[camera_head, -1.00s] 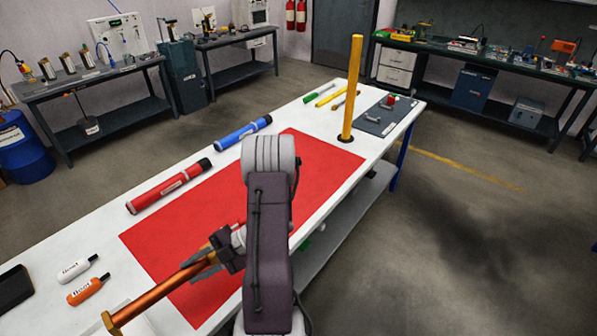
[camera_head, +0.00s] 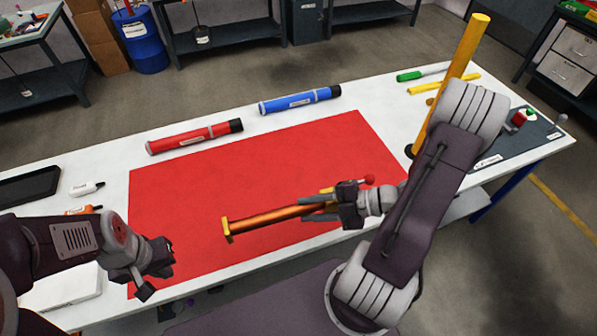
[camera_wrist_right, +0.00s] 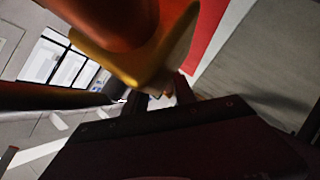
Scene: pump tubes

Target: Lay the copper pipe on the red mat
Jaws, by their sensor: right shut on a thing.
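The copper pipe (camera_head: 270,217) lies roughly level across the picture, over the red mat (camera_head: 190,190) in the head view. A brass end piece (camera_head: 228,230) is at its left end. My right gripper (camera_head: 318,207) is shut on the pipe near its right part; whether the pipe touches the mat is not clear. In the right wrist view the pipe (camera_wrist_right: 115,18) and a brass end (camera_wrist_right: 140,60) fill the top, with a strip of red mat (camera_wrist_right: 208,30) beside them. My left gripper (camera_head: 160,270) is at the mat's lower left, apart from the pipe; its jaw opening is unclear.
A red tube (camera_head: 195,137) and a blue tube (camera_head: 300,101) lie behind the mat. A yellow post (camera_head: 462,60) stands to the right, near my right arm. A grey mat (camera_head: 515,140) with small parts is at the right end. White table shows around the red mat.

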